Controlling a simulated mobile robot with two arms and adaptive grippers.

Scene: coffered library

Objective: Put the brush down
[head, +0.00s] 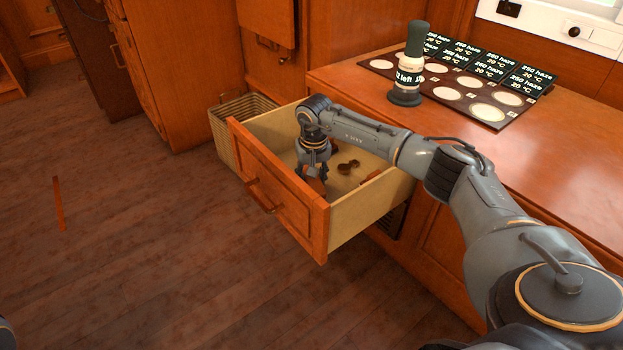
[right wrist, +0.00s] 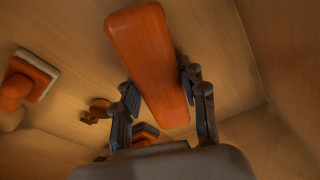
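My right gripper (head: 314,176) reaches down into the open drawer (head: 345,223). In the right wrist view its two fingers (right wrist: 165,100) stand on either side of a long orange-brown wooden piece, which looks like the brush (right wrist: 148,60). The pads appear to touch both its sides, so the gripper looks shut on it. No bristles show on this piece. In the head view the brush (head: 316,187) shows only in part below the gripper, close to the drawer's floor; whether it touches is unclear. My left gripper is not in view.
The drawer also holds small brown pieces (head: 347,167), an orange-brown block with a pale layer (right wrist: 32,75) and a dark-and-orange block (right wrist: 146,132). On the counter (head: 560,150) stand a dark-and-white upright device (head: 408,70) and a board with round pale spots (head: 465,82).

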